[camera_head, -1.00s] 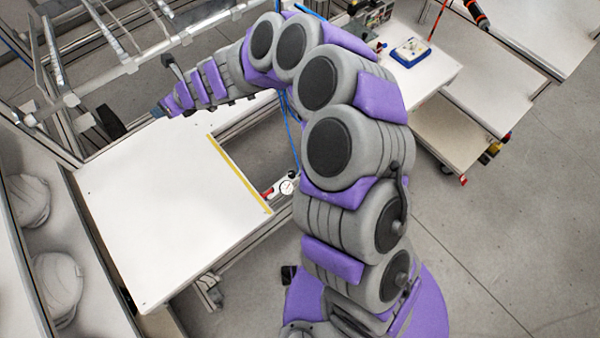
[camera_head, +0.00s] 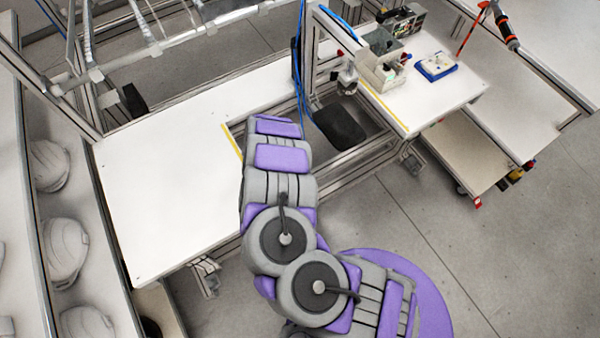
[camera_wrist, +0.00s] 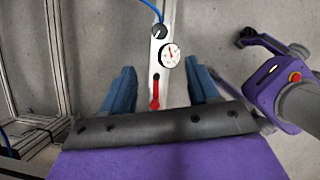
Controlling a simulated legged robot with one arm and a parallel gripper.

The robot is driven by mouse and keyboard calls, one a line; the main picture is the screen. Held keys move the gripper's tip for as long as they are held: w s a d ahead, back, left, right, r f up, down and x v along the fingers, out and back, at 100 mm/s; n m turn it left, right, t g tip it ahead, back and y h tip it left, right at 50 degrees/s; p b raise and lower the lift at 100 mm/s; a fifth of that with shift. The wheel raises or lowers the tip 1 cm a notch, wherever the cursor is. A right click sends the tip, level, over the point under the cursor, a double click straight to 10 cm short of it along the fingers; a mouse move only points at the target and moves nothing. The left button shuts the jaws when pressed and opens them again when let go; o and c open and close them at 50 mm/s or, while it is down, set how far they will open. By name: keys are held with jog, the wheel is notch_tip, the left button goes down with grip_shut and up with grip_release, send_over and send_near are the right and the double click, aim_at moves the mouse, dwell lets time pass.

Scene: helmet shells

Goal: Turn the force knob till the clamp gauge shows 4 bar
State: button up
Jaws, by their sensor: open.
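In the wrist view the force knob (camera_wrist: 159,31) is a small dark round knob with a light pointer mark, on a pale upright bar (camera_wrist: 154,62). The clamp gauge (camera_wrist: 169,56) is a round white dial just below and right of it. Its reading is too small to tell. A red lever (camera_wrist: 155,92) sits lower on the bar. My gripper (camera_wrist: 163,84) is open, its two blue fingers on either side of the bar, with nothing between them but the lower bar and lever in the picture. The knob lies beyond the fingertips. In the head view my arm hides the knob and gauge.
A blue hose (camera_wrist: 152,8) runs to the bar's top. Metal frame posts (camera_wrist: 56,60) stand at the left. In the head view a white table (camera_head: 165,185) with a yellow strip is at left, with white helmet shells (camera_head: 65,250) on a shelf beside it.

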jog(key=b+x, duration=0.7)
jog(key=x, duration=0.9)
jog(key=shift+w+f, duration=0.15)
jog(key=shift+f, duration=0.2)
jog(key=c, duration=1)
